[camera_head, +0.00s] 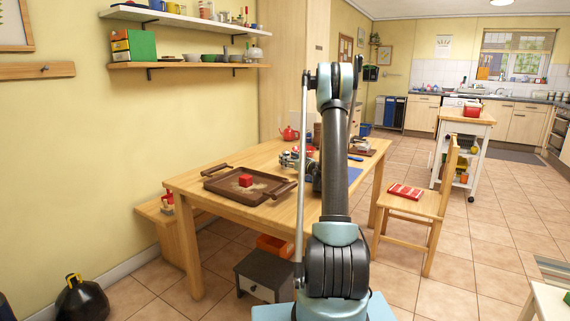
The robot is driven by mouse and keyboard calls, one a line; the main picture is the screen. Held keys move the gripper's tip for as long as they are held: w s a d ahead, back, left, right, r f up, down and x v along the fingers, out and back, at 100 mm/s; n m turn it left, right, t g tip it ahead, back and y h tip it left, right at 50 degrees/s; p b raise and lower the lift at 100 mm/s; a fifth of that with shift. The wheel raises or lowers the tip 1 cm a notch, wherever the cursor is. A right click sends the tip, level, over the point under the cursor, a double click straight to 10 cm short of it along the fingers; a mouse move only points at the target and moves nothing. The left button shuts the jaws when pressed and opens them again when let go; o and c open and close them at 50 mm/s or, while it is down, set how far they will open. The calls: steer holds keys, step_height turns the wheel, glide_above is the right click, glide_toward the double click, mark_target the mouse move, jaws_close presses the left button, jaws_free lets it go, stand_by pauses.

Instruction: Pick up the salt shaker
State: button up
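I cannot make out a salt shaker for certain in the head view. My arm reaches out over the wooden table (225,170), and its upright link hides part of the tabletop. My gripper (290,160) is low over the table, just left of that link. It is small and partly covered, so whether it is open or shut does not show. Small red and dark items lie close behind it, too small to name.
A brown tray (222,186) with a red block (245,180) is on the table's left. A red teapot (289,135) stands at the back. A chair (430,205) with a red-patterned item (405,191) is at the right. Shelves (185,65) hang on the left wall.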

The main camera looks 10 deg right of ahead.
steer(key=shift+x, duration=1.15)
steer(key=shift+c, duration=0.3)
steer(key=c, duration=1.2)
steer(key=shift+o, duration=0.2)
steer(key=shift+r, duration=0.15)
step_height(320, 180, up, 10)
steer(key=shift+f, duration=0.1)
